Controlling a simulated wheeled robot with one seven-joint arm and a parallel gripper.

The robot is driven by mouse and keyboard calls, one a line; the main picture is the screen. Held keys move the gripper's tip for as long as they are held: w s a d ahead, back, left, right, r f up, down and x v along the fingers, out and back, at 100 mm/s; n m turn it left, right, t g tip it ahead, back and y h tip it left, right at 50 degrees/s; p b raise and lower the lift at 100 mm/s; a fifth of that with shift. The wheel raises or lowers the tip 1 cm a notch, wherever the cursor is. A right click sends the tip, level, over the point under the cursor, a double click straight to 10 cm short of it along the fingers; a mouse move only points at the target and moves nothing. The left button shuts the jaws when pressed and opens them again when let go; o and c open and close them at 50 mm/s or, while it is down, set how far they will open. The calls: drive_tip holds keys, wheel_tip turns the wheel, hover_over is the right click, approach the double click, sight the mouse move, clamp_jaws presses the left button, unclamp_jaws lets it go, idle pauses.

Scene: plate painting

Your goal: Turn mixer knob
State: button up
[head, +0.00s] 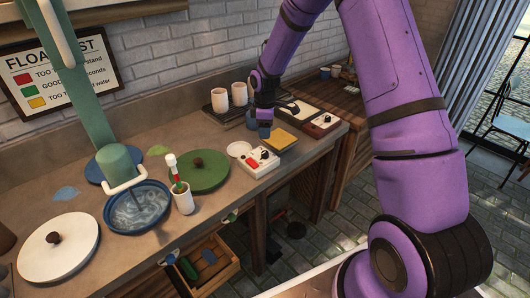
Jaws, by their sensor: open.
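A small white control box (258,163) sits near the counter's front edge, with a red part (252,164) and a dark knob (264,154) on top. The mixer (115,162) is a green column with a white frame over a blue bowl (137,208) of swirled liquid at the left. My gripper (265,132) points down just above and behind the control box, near the knob. It appears apart from the knob, though the small view makes the gap hard to judge. The gripper is open and holds nothing that I can see.
A yellow sponge-like block (280,140) and a white dish (239,149) flank the box. White cups (220,100) and trays stand behind.

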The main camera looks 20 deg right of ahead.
sight(265, 152)
wheel_tip(265, 152, down, 11)
drive_tip(key=shift+r, duration=0.2)
idle(0.3)
drive_tip(key=c, duration=0.9)
